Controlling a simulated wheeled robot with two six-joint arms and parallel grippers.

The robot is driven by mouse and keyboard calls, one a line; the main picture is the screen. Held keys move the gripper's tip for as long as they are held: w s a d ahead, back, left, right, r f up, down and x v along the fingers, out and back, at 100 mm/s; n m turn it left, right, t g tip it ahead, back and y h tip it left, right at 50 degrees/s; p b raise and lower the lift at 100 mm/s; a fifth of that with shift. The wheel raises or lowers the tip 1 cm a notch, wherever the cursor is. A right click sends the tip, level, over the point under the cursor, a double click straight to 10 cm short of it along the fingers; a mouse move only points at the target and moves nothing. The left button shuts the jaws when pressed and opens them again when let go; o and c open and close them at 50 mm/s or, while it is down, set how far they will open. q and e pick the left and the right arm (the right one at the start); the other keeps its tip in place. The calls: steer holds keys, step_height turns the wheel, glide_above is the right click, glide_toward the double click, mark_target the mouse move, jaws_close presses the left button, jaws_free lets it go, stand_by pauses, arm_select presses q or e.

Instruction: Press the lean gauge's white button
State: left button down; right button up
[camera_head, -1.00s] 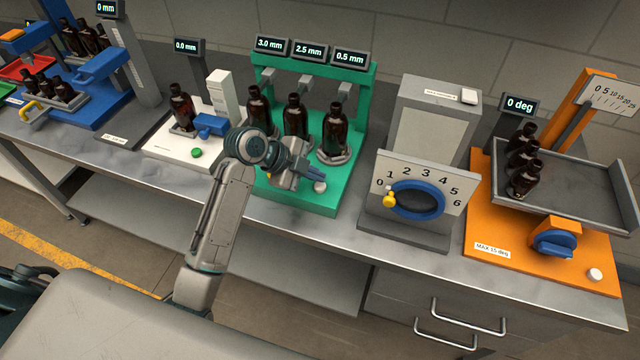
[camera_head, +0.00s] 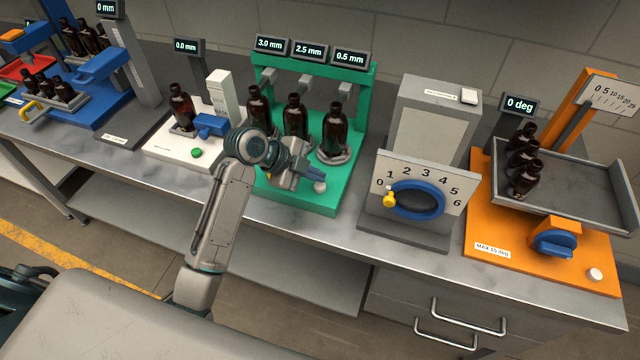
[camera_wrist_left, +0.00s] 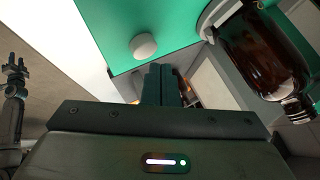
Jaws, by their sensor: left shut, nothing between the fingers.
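The green gauge stand (camera_head: 362,95) holds three amber bottles (camera_head: 335,130) under displays reading 3.0 mm, 2.5 mm and 0.5 mm. Its round white button (camera_head: 320,187) is at the front of its base. My left gripper (camera_head: 316,175) is shut and empty, its tips close to the button. In the left wrist view the button (camera_wrist_left: 143,46) shows just beyond and left of the shut fingertips (camera_wrist_left: 160,70); I cannot tell if they touch. An arm with a small gripper (camera_wrist_left: 15,70), likely my right one, shows at that view's left edge; its jaws are too small to judge.
A white station (camera_head: 165,150) with a green button (camera_head: 196,153) is left of the green stand. A grey dial box (camera_head: 430,120) with a blue ring is right of it. The orange tilt station (camera_head: 480,210) has its own white button (camera_head: 595,275). The bench's front edge (camera_head: 270,211) is clear.

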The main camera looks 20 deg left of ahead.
mark_target(315, 186)
arm_select(q)
steer(key=shift+f, duration=0.4)
steer(key=shift+f+b, duration=0.5)
steer(key=shift+b, duration=0.05)
stand_by(0.5)
steer(key=shift+r, duration=0.1)
steer(key=shift+r+p, duration=0.75)
steer(key=shift+r, duration=0.05)
step_height(315, 186, up, 5)
steer(key=p, duration=0.4)
steer(key=shift+r, duration=0.1)
stand_by(0.7)
